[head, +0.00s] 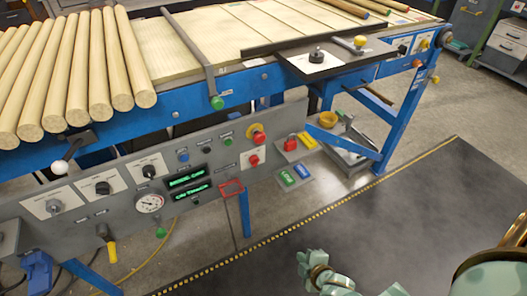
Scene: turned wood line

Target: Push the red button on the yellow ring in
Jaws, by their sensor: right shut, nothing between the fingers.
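The red button (257,129) sits on a yellow ring (259,139) near the right end of the grey control panel (90,224), in the head view. The button stands proud of the panel; how far it is in I cannot tell. My left gripper is not in view.
A smaller red button (254,160) is just below. A gauge (149,203), knobs and green displays (188,178) fill the panel. Wooden rods (75,80) lie above. The dark floor mat (400,215) is clear.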

